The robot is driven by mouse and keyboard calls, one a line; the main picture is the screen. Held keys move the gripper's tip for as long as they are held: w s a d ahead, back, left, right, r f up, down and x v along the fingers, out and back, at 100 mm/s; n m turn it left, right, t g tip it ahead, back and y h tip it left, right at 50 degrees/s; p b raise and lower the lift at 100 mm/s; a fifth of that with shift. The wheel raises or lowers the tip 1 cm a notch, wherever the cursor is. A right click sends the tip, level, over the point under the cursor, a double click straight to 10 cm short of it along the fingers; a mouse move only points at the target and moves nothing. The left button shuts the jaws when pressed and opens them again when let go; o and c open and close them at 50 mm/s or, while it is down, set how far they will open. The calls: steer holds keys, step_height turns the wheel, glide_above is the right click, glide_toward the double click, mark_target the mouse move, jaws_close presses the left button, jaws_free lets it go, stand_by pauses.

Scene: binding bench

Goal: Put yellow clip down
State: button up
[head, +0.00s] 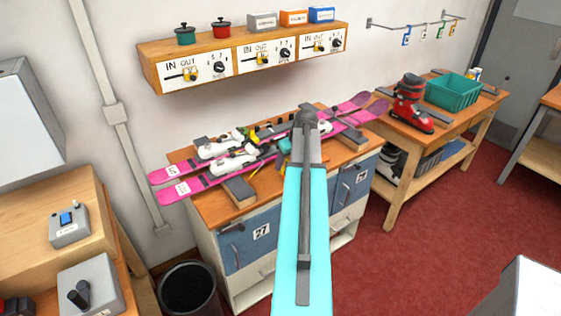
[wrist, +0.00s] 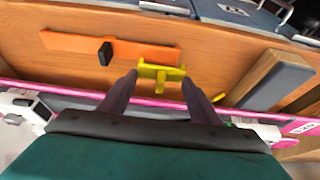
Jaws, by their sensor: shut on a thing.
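The yellow clip (wrist: 160,72) is between the fingertips of my gripper (wrist: 160,80) in the wrist view. My gripper is shut on it, with one dark finger at each side. The clip is over the wooden bench top (wrist: 215,60), close to an orange bar (wrist: 70,43) with a black piece on it. I cannot tell whether the clip touches the bench. In the head view my arm covers the gripper and the clip.
Pink skis (head: 185,189) with white bindings lie across the bench (head: 238,211). A block with a grey top (wrist: 280,82) stands right of the clip. A shelf with dials (head: 240,60) hangs above. A green crate (head: 452,90) and red boot (head: 410,104) are on the right bench.

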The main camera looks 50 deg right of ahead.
steer(key=shift+w+f, duration=0.1)
steer(key=shift+w, duration=0.05)
steer(key=w, duration=0.1)
steer(key=w+d+f+p, duration=0.1)
steer(key=w, duration=0.1)
steer(key=shift+f, duration=0.3)
steer(key=shift+w+d+f+p, duration=0.15)
steer(key=shift+w+f+p, duration=0.15)
steer(key=shift+f+p, duration=0.15)
steer(key=shift+f, duration=0.1)
steer(key=shift+f, duration=0.15)
steer(key=o, duration=1)
steer(key=shift+o, duration=0.2)
steer(key=shift+r, duration=0.2)
steer(key=shift+b+v, duration=1.6)
steer(key=shift+v, duration=4.35)
